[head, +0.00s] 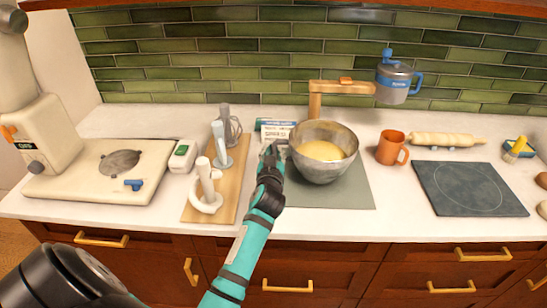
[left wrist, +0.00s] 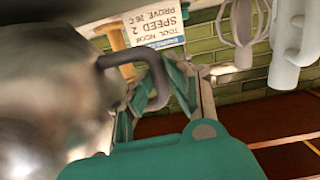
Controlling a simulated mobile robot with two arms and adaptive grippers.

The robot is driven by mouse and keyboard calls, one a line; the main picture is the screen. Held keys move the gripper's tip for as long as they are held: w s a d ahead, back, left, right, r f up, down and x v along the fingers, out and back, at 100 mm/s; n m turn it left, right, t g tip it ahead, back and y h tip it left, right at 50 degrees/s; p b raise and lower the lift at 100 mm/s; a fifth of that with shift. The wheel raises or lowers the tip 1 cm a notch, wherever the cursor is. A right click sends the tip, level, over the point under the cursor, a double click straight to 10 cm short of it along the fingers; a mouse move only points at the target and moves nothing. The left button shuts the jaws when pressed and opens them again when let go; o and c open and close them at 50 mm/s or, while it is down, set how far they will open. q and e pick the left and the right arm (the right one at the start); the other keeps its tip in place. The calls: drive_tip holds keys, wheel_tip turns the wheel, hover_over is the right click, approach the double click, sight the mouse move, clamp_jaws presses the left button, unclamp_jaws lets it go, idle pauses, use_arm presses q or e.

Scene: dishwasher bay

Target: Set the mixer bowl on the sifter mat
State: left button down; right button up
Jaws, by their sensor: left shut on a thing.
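The mixer bowl (head: 330,170) is a metal bowl with pale yellow contents, upright at the centre of the head view. In the left wrist view the bowl (left wrist: 35,95) is a blurred grey shape at the left. My left gripper (head: 272,158) is at the bowl's left side, shut on its grey side handle (left wrist: 158,92). The grey mat (head: 350,195) under the wooden stand shows below and around the bowl. I cannot tell whether the bowl's base touches it. My right gripper is not in view.
A wooden stand (head: 345,88) rises behind the bowl, with a blue-banded sifter (head: 393,88) at its right end. An orange mug (head: 388,150) is close on the right. A wooden board (head: 232,185) with mixer tools is left. A dark slate (head: 470,190) lies far right.

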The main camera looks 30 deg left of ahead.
use_arm(q)
drive_tip(key=shift+w+f, duration=0.1)
drive_tip(key=shift+f, duration=0.5)
drive_tip(key=shift+w+a+f, duration=0.15)
drive_tip(key=shift+w+a, duration=0.1)
drive_tip(key=shift+a, duration=0.05)
drive_tip(key=shift+w+a, duration=0.1)
drive_tip(key=c, duration=1.7)
unclamp_jaws()
drive_tip(key=shift+f, duration=0.2)
drive_tip(key=o, duration=0.4)
drive_tip(key=shift+s+d+r, duration=0.25)
drive_tip(key=shift+s+d, duration=0.05)
drive_tip(key=shift+s, duration=0.05)
drive_tip(key=shift+o, duration=0.2)
drive_tip(key=shift+w+a+f, duration=0.15)
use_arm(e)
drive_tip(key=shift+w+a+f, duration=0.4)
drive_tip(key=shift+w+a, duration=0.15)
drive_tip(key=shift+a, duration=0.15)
